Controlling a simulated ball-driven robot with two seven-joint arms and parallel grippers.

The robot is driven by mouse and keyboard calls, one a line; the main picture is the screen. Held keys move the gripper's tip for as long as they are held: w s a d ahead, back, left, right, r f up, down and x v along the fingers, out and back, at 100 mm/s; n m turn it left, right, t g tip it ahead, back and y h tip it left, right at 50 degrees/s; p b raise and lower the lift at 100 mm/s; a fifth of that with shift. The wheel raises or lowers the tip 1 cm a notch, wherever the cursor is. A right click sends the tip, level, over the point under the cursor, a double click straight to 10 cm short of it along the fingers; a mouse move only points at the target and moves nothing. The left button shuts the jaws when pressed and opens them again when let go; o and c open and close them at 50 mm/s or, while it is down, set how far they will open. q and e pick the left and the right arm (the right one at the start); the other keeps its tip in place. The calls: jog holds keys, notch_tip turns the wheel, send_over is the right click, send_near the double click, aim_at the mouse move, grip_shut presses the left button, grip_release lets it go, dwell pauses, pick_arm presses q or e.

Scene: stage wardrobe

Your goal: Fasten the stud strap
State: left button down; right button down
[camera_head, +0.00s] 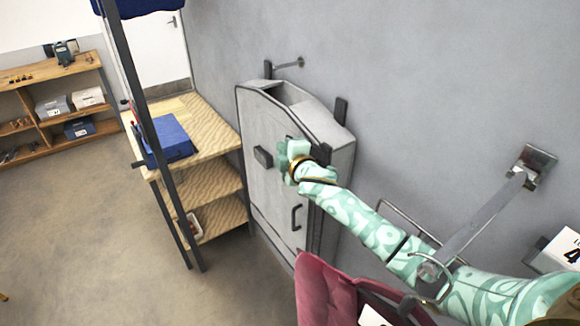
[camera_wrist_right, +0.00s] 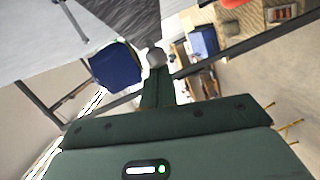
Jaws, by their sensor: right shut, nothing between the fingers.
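A tall grey case (camera_head: 270,185) stands against the wall in the head view, its top tilted and partly open. A dark block (camera_head: 263,156) sits on its front, and a dark piece (camera_head: 322,153) is at its right edge; I cannot tell which belongs to the stud strap. My right gripper (camera_head: 284,156), mint-patterned, is at the case's upper front, between these pieces, and hides part of the front. In the right wrist view its dark green fingers (camera_wrist_right: 157,92) are together with nothing between them. A small grey rounded knob (camera_wrist_right: 156,57) shows beyond their tips. My left gripper is out of view.
Left of the case is a wooden shelf unit (camera_head: 200,125) with a blue box (camera_head: 170,140). A dark upright post stands before it. A metal bracket (camera_head: 480,215) juts from the wall at right, and a maroon chair (camera_head: 325,290) is below. Open floor lies left.

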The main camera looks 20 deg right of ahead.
jog(key=shift+w+d, duration=0.65)
jog(key=shift+w, duration=0.15)
jog(key=shift+w+d, duration=0.1)
jog(key=shift+d, duration=0.05)
